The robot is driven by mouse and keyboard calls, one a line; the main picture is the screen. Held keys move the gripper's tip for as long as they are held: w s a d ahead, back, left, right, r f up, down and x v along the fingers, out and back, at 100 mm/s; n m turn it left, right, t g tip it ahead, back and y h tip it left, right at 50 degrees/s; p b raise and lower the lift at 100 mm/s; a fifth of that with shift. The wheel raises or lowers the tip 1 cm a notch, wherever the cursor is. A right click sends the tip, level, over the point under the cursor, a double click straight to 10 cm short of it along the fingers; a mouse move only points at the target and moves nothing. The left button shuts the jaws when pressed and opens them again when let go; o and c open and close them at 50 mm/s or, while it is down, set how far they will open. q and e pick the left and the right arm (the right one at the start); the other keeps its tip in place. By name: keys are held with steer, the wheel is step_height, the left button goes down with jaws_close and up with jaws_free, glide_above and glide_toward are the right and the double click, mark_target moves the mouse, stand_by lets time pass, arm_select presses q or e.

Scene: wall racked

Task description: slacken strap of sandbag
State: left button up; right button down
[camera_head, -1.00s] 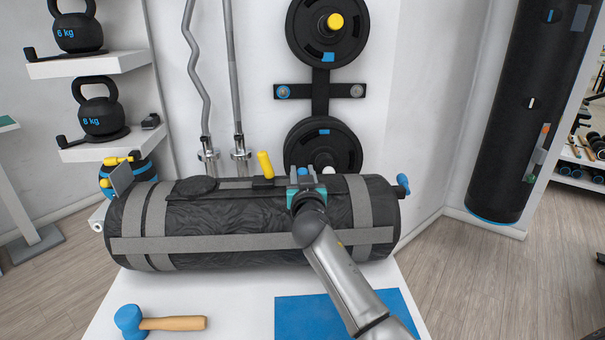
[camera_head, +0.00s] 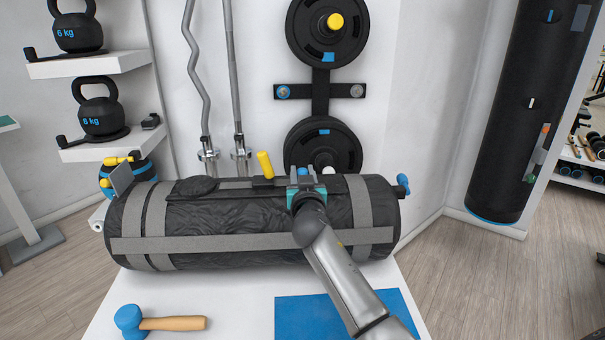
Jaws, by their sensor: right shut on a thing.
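A black cylindrical sandbag (camera_head: 220,222) with grey straps lies on its side across a white table. A long grey strap (camera_head: 200,244) runs along its front, and bands circle it near both ends. A yellow-handled lever (camera_head: 264,164) stands up from a dark buckle on top. My right gripper (camera_head: 305,176) is at the top of the sandbag, just right of the yellow lever. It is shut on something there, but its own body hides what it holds. My left gripper is not in view.
A mallet (camera_head: 160,323) with a blue head lies on the table (camera_head: 240,315) at front left, beside a blue mat (camera_head: 295,318). A wall rack with weight plates (camera_head: 322,147) and bars stands close behind the sandbag. A punching bag (camera_head: 510,110) hangs at right.

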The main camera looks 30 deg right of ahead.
steer(key=shift+f, duration=0.1)
steer(key=shift+w+a+f+b, duration=0.1)
steer(key=shift+w+a+b, duration=0.3)
steer(key=shift+a+b, duration=0.35)
steer(key=shift+w+a, duration=0.15)
steer(key=shift+a, duration=0.25)
steer(key=c, duration=0.5)
jaws_free()
steer(key=p+v, duration=0.1)
steer(key=v, duration=1.4)
